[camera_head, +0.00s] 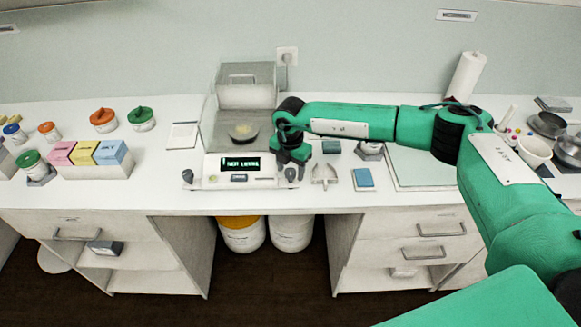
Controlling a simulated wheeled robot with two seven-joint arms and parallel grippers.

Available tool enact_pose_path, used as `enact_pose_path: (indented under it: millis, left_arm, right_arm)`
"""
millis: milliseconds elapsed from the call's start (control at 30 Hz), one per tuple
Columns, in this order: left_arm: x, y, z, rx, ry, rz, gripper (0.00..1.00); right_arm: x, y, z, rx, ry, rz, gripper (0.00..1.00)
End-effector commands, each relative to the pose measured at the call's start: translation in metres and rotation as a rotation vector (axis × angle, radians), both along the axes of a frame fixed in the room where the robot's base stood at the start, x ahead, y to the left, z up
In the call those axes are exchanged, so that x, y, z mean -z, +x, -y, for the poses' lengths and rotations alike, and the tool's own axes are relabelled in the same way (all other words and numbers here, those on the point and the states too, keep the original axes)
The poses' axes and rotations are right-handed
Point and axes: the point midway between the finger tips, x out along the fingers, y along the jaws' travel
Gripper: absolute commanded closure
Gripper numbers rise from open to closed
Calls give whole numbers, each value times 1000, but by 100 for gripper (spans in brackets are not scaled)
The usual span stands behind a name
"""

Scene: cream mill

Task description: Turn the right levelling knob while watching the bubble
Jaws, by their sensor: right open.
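The balance (210,178) stands near the bench's front edge. Its lit green display (241,165) seems to read "NOT LEVEL". The right levelling knob (291,174) is a small dark knob at the balance's front right corner. The left levelling knob (187,175) is at the front left corner. My right gripper (291,160) is open, pointing down just above the right knob; I cannot tell whether its fingers are around it. The bubble is too small to make out. My left gripper is not in view.
A pale dish (242,131) sits inside the balance's glass shield. A small scoop (324,174) and a blue pad (363,179) lie to the right. A pale box with coloured blocks (95,171) stands left. My right arm spans above the bench's right side.

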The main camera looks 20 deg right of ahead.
Motion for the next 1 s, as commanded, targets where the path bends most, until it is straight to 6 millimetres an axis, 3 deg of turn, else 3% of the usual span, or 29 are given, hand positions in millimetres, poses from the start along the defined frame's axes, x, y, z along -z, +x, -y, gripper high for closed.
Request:
enact_pose_path:
  millis: [33, 233, 267, 667, 1000]
  left_arm:
    - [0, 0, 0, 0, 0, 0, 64]
    - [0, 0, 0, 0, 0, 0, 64]
    - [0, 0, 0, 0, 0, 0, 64]
    - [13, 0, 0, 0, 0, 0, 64]
    - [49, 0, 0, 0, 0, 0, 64]
  right_arm:
    - [0, 0, 0, 0, 0, 0, 51]
    - [0, 0, 0, 0, 0, 0, 90]
    - [0, 0, 0, 0, 0, 0, 92]
    - [2, 0, 0, -77, 1, 1, 92]
    - [4, 1, 0, -345, 1, 3, 92]
